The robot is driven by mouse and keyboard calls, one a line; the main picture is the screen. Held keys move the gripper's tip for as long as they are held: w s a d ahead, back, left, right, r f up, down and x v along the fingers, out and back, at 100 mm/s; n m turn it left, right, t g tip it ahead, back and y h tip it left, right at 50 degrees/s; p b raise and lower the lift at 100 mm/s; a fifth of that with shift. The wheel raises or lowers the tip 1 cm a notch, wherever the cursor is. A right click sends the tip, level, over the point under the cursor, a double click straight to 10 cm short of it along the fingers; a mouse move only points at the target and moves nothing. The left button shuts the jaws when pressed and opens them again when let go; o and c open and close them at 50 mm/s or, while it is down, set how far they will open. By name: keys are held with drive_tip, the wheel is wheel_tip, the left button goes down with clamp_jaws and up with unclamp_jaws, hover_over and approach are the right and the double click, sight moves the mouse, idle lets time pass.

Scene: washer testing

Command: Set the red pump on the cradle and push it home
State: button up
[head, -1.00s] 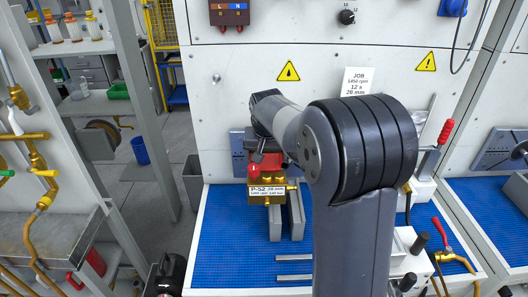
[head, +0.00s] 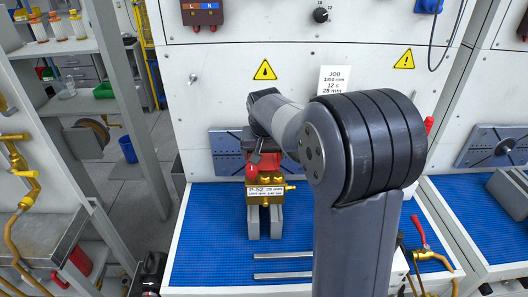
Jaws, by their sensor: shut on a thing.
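The red pump (head: 268,161) has a red upper body and a brass front block with a white P-52 label. It is upright over the cradle (head: 253,224), a pair of grey upright rails on the blue mat. The rails show directly below the brass block, and the pump looks lined up with them. I cannot tell whether it rests on them or hangs just above. My gripper (head: 257,152) is shut on the pump from above; its fingers are small and partly hidden by my arm.
Two flat grey bars (head: 283,275) lie on the blue mat (head: 205,240) in front of the cradle. A red-handled brass valve (head: 421,240) stands at the right. A job card (head: 334,80) hangs on the panel. The mat left of the cradle is clear.

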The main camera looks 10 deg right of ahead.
sight(264, 162)
drive_tip(key=shift+w+f+b, duration=0.1)
drive_tip(key=shift+f+b, duration=1.1)
drive_tip(key=shift+f, duration=0.4)
drive_tip(key=shift+f+b, duration=0.6)
drive_tip(key=shift+f, duration=0.2)
idle(0.9)
drive_tip(key=shift+w+d+p, duration=0.2)
drive_tip(key=shift+w+p, duration=0.25)
drive_tip(key=shift+w, duration=0.5)
drive_tip(key=shift+w+d+p, duration=0.2)
drive_tip(key=shift+w+p, duration=0.2)
drive_tip(key=shift+w, duration=0.5)
idle(0.4)
drive_tip(key=o, duration=1.4)
drive_tip(key=shift+s, duration=0.1)
drive_tip(key=shift+c, duration=0.2)
drive_tip(key=shift+o, duration=0.6)
drive_tip(key=shift+s, duration=0.1)
drive_tip(key=shift+f, duration=0.45)
drive_tip(key=b+v, duration=0.2)
drive_tip(key=v, duration=0.9)
drive_tip(key=shift+a+r, duration=0.1)
drive_tip(key=shift+r, duration=0.1)
